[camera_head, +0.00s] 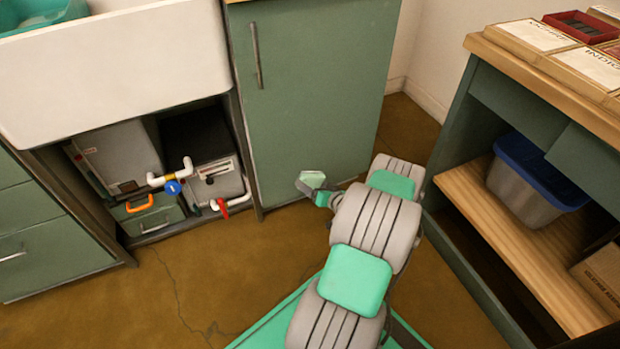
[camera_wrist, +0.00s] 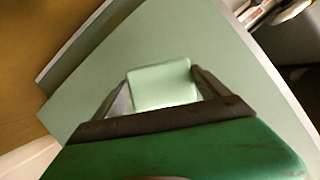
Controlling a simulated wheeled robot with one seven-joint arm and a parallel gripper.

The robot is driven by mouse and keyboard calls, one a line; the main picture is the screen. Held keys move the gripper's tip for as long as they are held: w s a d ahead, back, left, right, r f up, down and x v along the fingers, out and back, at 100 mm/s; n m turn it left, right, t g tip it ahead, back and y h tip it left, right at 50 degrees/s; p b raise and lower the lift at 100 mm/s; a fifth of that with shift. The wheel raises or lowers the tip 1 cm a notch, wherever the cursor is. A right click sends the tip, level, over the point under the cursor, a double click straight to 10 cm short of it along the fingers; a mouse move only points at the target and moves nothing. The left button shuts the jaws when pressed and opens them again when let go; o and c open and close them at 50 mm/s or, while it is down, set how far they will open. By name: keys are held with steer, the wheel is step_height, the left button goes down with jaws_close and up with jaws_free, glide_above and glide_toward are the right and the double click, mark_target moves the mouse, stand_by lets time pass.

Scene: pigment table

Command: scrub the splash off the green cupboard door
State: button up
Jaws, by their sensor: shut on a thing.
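The green cupboard door (camera_head: 308,100) stands shut in the middle of the head view, with a grey bar handle at its upper left. It also fills much of the wrist view (camera_wrist: 220,50). My gripper (camera_head: 318,186) is low in front of the door, near its bottom edge. It is shut on a pale green block (camera_wrist: 162,85), which looks like a scrubbing sponge and also shows in the head view (camera_head: 312,179). I cannot tell whether the block touches the door. No splash shows on the visible part of the door; my arm and the block hide a lower part.
A white sink (camera_head: 110,65) stands left of the door, above an open bay with grey boxes, white pipes and a red valve (camera_head: 235,199). A wooden-topped workbench (camera_head: 540,65) stands at right, with a blue-lidded bin (camera_head: 530,185) on its shelf. Brown floor (camera_head: 200,285) lies in front.

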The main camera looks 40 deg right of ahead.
steer(key=shift+s+a, duration=0.25)
steer(key=shift+s, duration=0.6)
steer(key=shift+s, duration=0.1)
steer(key=shift+s+a, duration=0.25)
steer(key=shift+s, duration=0.45)
steer(key=shift+s+a, duration=0.2)
steer(key=shift+s, duration=0.45)
